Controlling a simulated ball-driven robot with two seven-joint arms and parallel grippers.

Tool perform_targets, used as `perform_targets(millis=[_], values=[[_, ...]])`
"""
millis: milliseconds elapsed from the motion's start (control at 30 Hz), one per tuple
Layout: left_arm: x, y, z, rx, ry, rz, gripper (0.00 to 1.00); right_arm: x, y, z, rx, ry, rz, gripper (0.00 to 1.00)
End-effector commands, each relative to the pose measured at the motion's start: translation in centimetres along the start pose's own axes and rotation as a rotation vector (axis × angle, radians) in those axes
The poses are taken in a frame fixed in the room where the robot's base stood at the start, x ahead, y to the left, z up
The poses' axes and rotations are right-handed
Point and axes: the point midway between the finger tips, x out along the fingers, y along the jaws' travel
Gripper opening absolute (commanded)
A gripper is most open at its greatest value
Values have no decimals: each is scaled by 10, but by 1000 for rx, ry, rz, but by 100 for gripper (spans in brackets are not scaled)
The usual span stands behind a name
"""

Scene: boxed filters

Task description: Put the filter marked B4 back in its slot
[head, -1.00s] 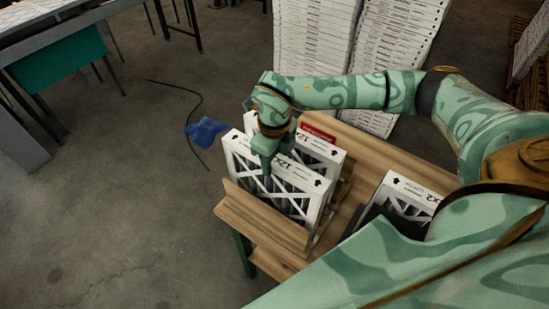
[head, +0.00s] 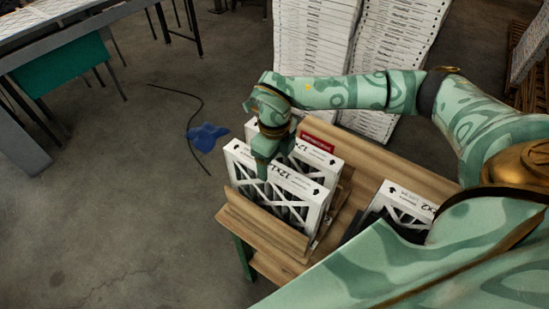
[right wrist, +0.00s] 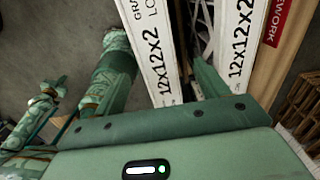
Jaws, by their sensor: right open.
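A third white filter (head: 411,199) is at the right, partly hidden by my body. No B4 mark is readable. My right gripper (head: 262,172) is open at the front filter's top edge. In the right wrist view, one finger (right wrist: 208,80) lies between two filter edges printed 12x12x2, the left edge (right wrist: 152,50) and the right edge (right wrist: 243,45).
The wooden table (head: 385,158) carries the rack and the third filter. Tall stacks of white boxes (head: 315,50) stand behind it. A blue piece (head: 207,137) and a dark cable lie on the floor at left. A grey bench (head: 70,40) is at far left.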

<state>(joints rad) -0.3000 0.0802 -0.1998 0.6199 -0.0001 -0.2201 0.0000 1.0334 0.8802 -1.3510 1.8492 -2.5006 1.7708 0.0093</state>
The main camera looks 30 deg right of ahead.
Motion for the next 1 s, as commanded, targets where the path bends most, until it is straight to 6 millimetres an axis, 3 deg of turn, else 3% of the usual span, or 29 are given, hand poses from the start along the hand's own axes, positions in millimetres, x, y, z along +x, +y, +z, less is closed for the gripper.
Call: perform_targets(millis=[167,267,700,800,1000], values=[[2,0,0,0,0,0,0,-5,0,1,0,-2,-1,73],[5,0,1,0,0,0,0,-19,0,2,-1,-6,-2,73],[25,1,3,0,0,1,0,-131,-1,1,0,-5,-2,73],[27,1,3,0,0,1,0,-148,-1,1,-1,-4,-2,73],[28,2,3,0,0,1,0,-162,0,0,0,0,0,73]])
